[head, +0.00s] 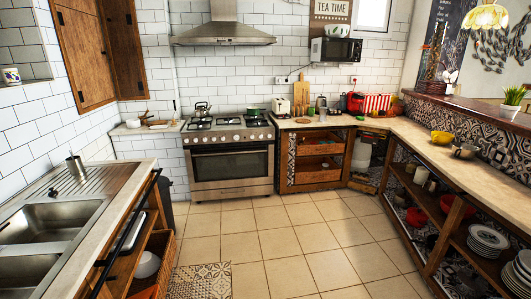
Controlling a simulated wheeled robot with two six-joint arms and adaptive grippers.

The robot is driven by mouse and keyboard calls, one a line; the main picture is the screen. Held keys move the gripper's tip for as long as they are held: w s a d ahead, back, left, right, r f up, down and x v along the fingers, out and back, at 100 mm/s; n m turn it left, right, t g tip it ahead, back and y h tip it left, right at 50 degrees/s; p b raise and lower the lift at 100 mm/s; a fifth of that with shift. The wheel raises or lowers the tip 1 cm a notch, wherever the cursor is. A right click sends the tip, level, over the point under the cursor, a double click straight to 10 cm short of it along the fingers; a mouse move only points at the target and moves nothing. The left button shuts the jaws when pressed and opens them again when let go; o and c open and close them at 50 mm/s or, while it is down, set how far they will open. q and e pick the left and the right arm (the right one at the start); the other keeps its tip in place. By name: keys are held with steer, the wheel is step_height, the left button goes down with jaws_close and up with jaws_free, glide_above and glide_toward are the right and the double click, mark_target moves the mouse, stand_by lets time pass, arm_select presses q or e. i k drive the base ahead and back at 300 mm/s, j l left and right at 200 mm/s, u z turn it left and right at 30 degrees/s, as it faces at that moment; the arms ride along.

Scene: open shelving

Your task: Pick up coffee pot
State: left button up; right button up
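The head view shows a kitchen from some distance, and neither of my grippers is in it. A dark pot with a handle (202,108), like a kettle or coffee pot, stands upright on the back left of the stove. A small dark pot-like item (321,103) stands on the back counter right of the stove. A metal jug-like cup (76,166) stands on the drainer beside the sink. I cannot tell for certain which of these is the coffee pot.
The stove (232,165) stands against the back wall. A sink counter (45,222) runs along the left, and a long counter with open shelves of dishes (460,165) along the right. The tiled floor (300,240) between them is clear, with a patterned mat (203,281) at front left.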

mark_target(323, 111)
steer(key=i+z, duration=0.15)
steer(key=i, duration=0.35)
steer(key=i+l+z, duration=0.15)
steer(key=i, duration=0.35)
steer(key=i+j+z, duration=0.15)
steer(key=i, duration=0.3)
steer(key=i+z, duration=0.15)
steer(key=i, duration=0.35)
steer(key=i+j+z, duration=0.15)
steer(key=i, duration=0.35)
steer(key=i+j+z, duration=0.1)
steer(key=i+j, duration=0.15)
steer(key=i, duration=0.2)
steer(key=i+u, duration=0.1)
steer(key=i, duration=0.9)
steer(key=i+u, duration=0.15)
steer(key=i, duration=0.8)
steer(key=i+l+u, duration=0.1)
steer(key=i, duration=0.85)
